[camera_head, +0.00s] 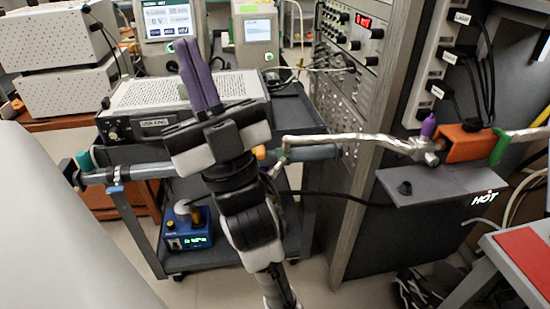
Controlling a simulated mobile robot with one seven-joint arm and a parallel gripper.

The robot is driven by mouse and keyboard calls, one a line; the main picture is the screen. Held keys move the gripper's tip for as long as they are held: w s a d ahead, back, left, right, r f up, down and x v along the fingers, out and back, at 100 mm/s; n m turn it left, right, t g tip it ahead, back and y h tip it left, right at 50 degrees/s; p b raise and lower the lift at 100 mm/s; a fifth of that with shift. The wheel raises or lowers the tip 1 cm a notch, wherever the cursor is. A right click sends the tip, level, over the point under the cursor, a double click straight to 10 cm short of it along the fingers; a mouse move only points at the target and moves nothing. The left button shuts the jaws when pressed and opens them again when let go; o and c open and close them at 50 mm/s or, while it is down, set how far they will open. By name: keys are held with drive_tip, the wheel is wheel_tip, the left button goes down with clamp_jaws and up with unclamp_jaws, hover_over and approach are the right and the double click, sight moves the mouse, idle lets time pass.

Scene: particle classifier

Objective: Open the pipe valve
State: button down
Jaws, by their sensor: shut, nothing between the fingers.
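My gripper (187,46) has purple fingers that are pressed together and point up and away. It is empty. Its fingertips overlap the background above a white instrument box. My arm crosses in front of a grey horizontal pipe (312,152) and hides its middle. Small fittings (277,163) in orange and purple sit on the pipe just right of my arm. A teal fitting (86,161) and a dark end piece are at the pipe's left end. I cannot tell which fitting is the pipe valve, or whether part of it is hidden behind my arm.
The white instrument box (185,95) stands on a dark cart behind the pipe. A blue device (187,228) sits on the cart's lower shelf. A foil-wrapped tube (350,138) leads right to an orange block (466,143) above a grey plate marked HOT (435,186). A tall rack stands right.

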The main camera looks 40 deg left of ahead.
drive_tip(key=w+a+f+m+t+h+b, duration=0.1)
drive_tip(key=w+f+m+t+h, duration=1.1)
drive_tip(key=w+m, duration=0.65)
drive_tip(key=w+d+f+m+g+h, duration=0.1)
drive_tip(key=f+m, duration=0.3)
drive_tip(key=f, duration=0.5)
drive_tip(key=w+d+f+m+g+h, duration=0.2)
drive_tip(key=f+m, duration=0.3)
drive_tip(key=f, duration=0.4)
drive_tip(key=shift+d+g+h+b, duration=0.5)
drive_tip(key=shift+d+g, duration=0.1)
drive_tip(key=shift+d, duration=0.25)
drive_tip(key=shift+w+a+f, duration=0.1)
drive_tip(key=shift+w+a+p, duration=0.25)
drive_tip(key=shift+a, duration=1.65)
drive_tip(key=shift+w+a+p, duration=0.2)
drive_tip(key=shift+a, duration=1.7)
drive_tip(key=shift+w+a+p, duration=0.25)
drive_tip(key=shift+a, duration=1.65)
